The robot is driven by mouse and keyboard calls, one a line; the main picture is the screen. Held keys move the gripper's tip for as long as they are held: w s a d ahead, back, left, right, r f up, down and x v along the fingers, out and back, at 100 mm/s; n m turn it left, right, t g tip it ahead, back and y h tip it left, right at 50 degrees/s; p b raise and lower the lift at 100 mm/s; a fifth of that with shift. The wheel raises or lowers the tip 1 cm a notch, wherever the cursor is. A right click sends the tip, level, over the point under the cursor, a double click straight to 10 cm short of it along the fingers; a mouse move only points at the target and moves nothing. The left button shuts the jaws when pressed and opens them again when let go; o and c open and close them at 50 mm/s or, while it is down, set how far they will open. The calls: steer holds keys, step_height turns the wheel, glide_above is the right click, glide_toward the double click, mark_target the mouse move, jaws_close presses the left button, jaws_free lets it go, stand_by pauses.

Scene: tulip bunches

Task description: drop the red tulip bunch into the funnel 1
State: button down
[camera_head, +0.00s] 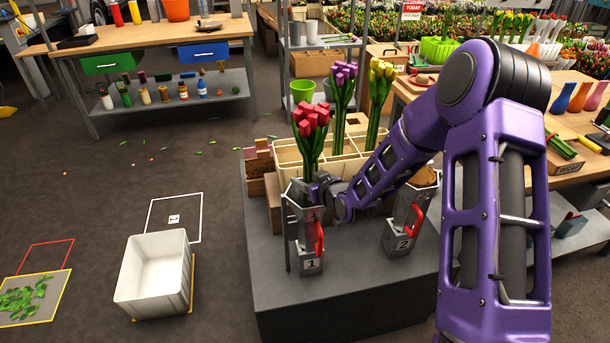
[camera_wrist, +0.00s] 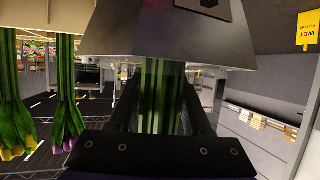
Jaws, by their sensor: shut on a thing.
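The red tulip bunch (camera_head: 311,122) stands upright, blooms up, directly above funnel 1 (camera_head: 308,262), a grey metal funnel with a red handle and a "1" label. My gripper (camera_head: 318,187) is at the funnel's flared top and is shut on the green stems. The wrist view appears upside down. There the stems (camera_wrist: 160,95) run between my gripper's fingers (camera_wrist: 158,128) and pass behind the funnel's sloping metal wall (camera_wrist: 155,30). Their lower ends are hidden, probably inside the funnel mouth.
Funnel 2 (camera_head: 402,240) stands to the right on the same grey bench (camera_head: 340,300). A cream divided crate (camera_head: 290,160) behind holds purple tulips (camera_head: 342,90) and yellow tulips (camera_head: 380,85). A white bin (camera_head: 150,285) sits on the floor to the left.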

stand_by(0.3)
steer(key=shift+c, duration=1.3)
jaws_free()
steer(key=shift+o, duration=1.3)
steer(key=s+d, duration=0.6)
steer(key=s, duration=0.3)
steer(key=shift+s, duration=0.15)
